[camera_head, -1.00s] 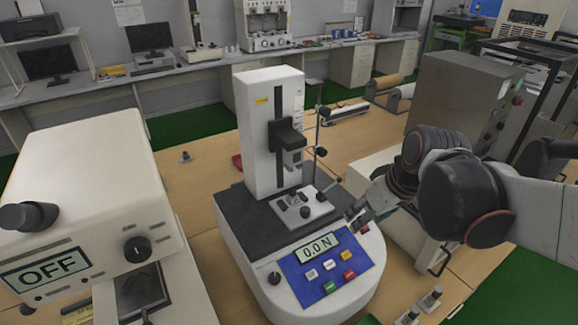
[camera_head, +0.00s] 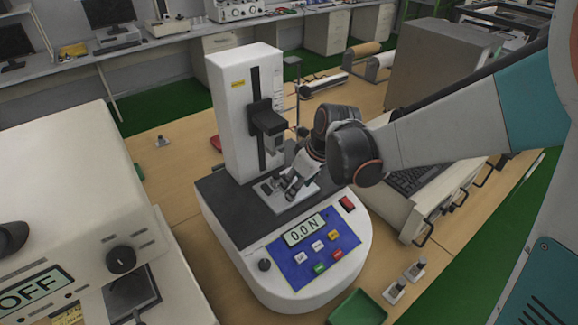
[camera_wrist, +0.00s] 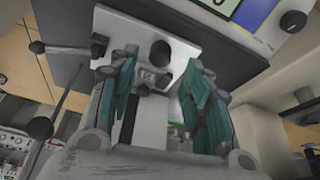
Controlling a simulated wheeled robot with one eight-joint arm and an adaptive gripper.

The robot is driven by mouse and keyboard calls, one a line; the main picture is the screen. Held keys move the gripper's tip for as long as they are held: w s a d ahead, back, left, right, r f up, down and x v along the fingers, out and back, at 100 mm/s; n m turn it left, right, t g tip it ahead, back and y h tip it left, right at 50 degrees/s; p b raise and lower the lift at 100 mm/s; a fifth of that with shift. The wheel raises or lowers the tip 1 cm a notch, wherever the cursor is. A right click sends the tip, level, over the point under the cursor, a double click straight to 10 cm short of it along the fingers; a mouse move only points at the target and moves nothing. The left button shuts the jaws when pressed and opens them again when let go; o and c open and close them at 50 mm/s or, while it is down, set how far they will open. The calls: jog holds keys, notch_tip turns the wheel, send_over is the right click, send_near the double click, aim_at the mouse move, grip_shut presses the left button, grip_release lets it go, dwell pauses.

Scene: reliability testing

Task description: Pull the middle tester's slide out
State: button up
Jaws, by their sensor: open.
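The middle tester (camera_head: 232,110) is a white column on a dark-topped base, with a blue panel (camera_head: 305,262) reading 0.0 N. A black carriage block (camera_head: 267,120) sits on its column slot. A light metal slide plate (camera_head: 272,201) with small dark knobs lies on the base; it also shows in the wrist view (camera_wrist: 185,42). My gripper (camera_head: 287,191) is low over this plate. In the wrist view my gripper (camera_wrist: 160,78) has its green-padded fingers apart, either side of a small block (camera_wrist: 146,80) and near a black knob (camera_wrist: 160,53). Contact cannot be told.
A cream tester reading OFF (camera_head: 70,190) stands close on the left. A cream unit with handles (camera_head: 440,200) and a grey metal box (camera_head: 440,70) are on the right. A green tray (camera_head: 358,308) lies in front. A thin rod stand (camera_wrist: 62,95) is beside the plate.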

jog(key=b+x, duration=0.1)
jog(key=x, duration=0.4)
jog(key=shift+f, duration=0.1)
jog(key=shift+d, duration=0.1)
grip_shut()
